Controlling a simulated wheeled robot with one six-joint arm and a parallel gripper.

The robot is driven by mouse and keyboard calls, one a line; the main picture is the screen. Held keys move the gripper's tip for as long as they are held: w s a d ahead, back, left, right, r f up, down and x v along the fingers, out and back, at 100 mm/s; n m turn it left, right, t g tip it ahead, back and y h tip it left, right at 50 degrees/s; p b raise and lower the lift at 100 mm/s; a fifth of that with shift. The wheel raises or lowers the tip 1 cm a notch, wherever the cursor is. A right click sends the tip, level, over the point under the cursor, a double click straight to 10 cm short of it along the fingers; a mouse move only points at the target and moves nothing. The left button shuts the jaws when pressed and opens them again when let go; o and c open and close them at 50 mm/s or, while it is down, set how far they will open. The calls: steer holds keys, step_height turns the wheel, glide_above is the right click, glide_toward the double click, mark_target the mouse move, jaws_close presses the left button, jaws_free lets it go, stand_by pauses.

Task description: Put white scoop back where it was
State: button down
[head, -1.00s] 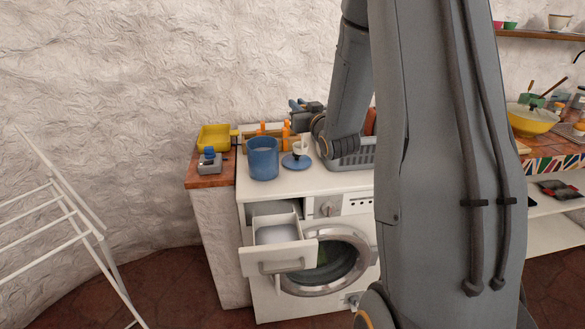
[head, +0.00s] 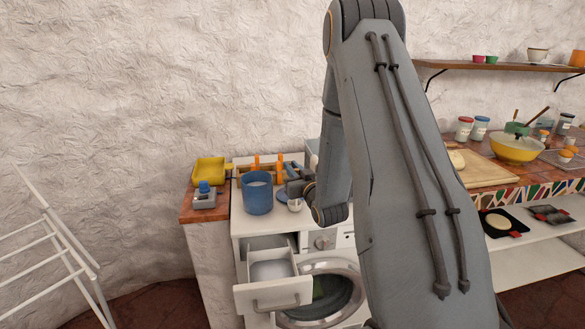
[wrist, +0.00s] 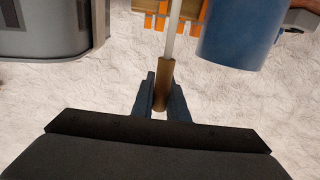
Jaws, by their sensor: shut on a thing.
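My gripper (head: 296,186) is above the washing machine top, right of the blue tub (head: 257,196). In the wrist view my gripper (wrist: 163,98) is shut on the brown handle of the white scoop (wrist: 174,38). The scoop's white shaft runs up out of that picture, beside the blue tub (wrist: 242,35). In the head view the bowl of the white scoop (head: 295,206) shows just below my gripper, near the tub's right side. A blue disc (head: 281,197) lies behind it, partly hidden. I cannot tell whether the bowl touches anything.
The washing machine's detergent drawer (head: 272,295) stands open, with pale contents inside. A yellow tray (head: 209,171) and a grey and blue object (head: 204,196) sit on the wooden top at left. Orange items (head: 256,163) stand behind the tub. My arm hides the machine's right side.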

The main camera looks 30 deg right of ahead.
steer(key=shift+f, duration=0.15)
steer(key=shift+f, duration=0.1)
steer(key=c, duration=1.7)
jaws_free()
steer(key=shift+c, duration=0.2)
